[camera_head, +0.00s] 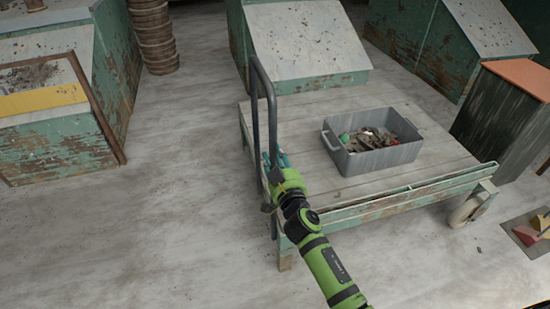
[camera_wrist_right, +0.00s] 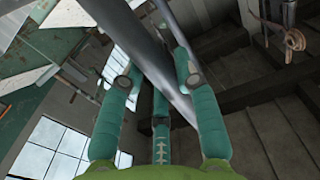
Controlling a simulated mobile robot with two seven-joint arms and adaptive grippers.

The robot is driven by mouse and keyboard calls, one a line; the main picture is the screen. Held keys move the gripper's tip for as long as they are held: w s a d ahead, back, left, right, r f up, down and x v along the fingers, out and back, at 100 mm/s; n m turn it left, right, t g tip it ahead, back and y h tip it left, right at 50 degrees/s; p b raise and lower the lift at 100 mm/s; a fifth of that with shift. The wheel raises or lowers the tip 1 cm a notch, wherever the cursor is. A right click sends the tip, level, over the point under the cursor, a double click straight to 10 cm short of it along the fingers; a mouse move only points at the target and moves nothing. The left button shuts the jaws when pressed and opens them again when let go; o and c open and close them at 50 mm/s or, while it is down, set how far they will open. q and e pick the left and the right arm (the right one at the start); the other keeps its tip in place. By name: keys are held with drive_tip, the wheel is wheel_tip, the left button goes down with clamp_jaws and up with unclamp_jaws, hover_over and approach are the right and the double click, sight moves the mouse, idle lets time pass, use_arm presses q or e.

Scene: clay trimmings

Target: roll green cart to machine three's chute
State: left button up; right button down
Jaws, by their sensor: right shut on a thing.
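The green cart (camera_head: 300,135) has a pale plank deck, worn green edges and a wheel at the right. Its dark grey push handle (camera_head: 254,100) stands upright at the cart's left end. My right gripper (camera_head: 274,164) is shut on the handle's near upright. In the right wrist view, the teal fingers (camera_wrist_right: 160,85) sit around a grey bar (camera_wrist_right: 155,55). A grey bin (camera_head: 375,160) with clay scraps and a green piece stands on the deck. Green machines with sloped pale panels stand behind; I cannot tell which is machine three. My left gripper is out of view.
A sloped-panel machine (camera_head: 305,40) stands close behind the cart. A green box with a yellow strip (camera_head: 45,98) is at the left, near stacked brown rings (camera_head: 153,35). An orange-topped cabinet (camera_head: 510,115) and a floor mat (camera_head: 530,228) are at the right. The left floor is clear.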

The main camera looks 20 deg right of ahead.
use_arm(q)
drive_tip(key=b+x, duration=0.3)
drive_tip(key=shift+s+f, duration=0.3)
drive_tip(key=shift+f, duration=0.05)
use_arm(e)
drive_tip(key=a, duration=0.8)
drive_tip(key=shift+a, duration=0.3)
use_arm(q)
drive_tip(key=shift+b, duration=0.3)
use_arm(e)
drive_tip(key=shift+f, duration=0.1)
